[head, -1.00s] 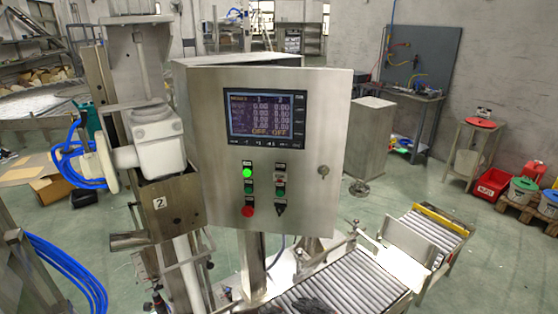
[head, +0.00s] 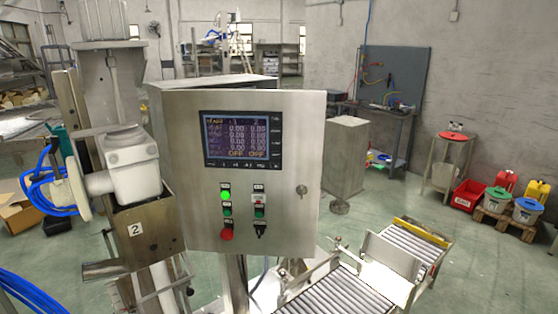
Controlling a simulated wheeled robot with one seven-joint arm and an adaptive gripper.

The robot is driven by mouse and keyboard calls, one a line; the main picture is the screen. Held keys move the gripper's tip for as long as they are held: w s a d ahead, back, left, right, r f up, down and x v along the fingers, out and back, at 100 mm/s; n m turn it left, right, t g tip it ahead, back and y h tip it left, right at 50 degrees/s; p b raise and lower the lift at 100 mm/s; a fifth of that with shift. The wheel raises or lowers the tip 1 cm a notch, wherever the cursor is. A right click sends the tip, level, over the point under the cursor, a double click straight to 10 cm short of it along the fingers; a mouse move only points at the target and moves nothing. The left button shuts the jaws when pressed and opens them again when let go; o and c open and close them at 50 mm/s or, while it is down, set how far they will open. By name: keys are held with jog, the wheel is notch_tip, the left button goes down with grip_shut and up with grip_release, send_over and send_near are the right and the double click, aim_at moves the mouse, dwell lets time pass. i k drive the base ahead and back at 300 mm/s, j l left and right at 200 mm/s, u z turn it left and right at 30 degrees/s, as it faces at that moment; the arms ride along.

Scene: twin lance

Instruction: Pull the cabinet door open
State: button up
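A steel control cabinet (head: 285,220) stands on a post in the middle of the head view. Its door faces me and looks shut. The door carries a display screen (head: 242,139), a green lamp, a few buttons and switches below it, and a red button (head: 226,234). A small key lock or latch (head: 301,190) sits near the door's right edge. My gripper is not in the head view, so its state does not show.
A roller conveyor (head: 345,297) runs below and right of the cabinet. A machine with a white housing (head: 131,165) and blue hoses stands close on the left. A steel box (head: 345,155) stands behind right. Open floor lies at the right, before a red bin (head: 468,194).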

aim_at(288, 222)
jog(key=i+l+u, duration=0.2)
jog(key=l+u, duration=0.2)
jog(key=l, duration=0.25)
jog(key=l+u, duration=0.2)
jog(key=l, duration=0.15)
jog(key=i+l, duration=0.1)
jog(key=l, duration=0.2)
jog(key=i+l, duration=0.25)
jog(key=l, duration=0.3)
